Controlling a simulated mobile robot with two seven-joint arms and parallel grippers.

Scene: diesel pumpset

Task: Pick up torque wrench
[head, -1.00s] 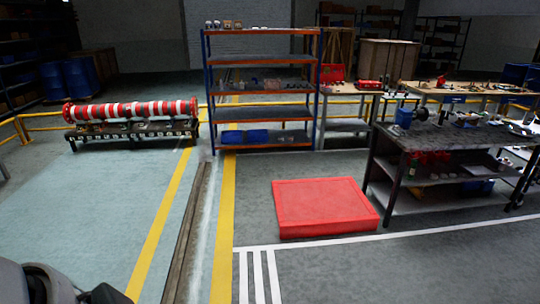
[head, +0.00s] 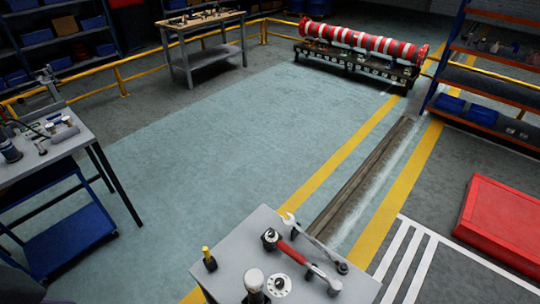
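A small grey table (head: 225,262) stands at the bottom middle of the head view. A tool with a red grip (head: 291,252) lies across it, with a dark round end at the upper left and a silver part at the lower right. A long silver wrench-like tool (head: 314,240) lies beside it, nearer the far edge. Either could be the torque wrench; I cannot tell which for sure. Neither of my grippers shows in this view.
The table also holds a yellow-and-black item (head: 208,259), a light ring (head: 279,285) and a pale-topped cylinder (head: 253,281). A workbench (head: 75,150) stands left. A red platform (head: 505,215) lies right, near a blue-orange shelf (head: 490,75). Open floor (head: 230,135) lies beyond the table.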

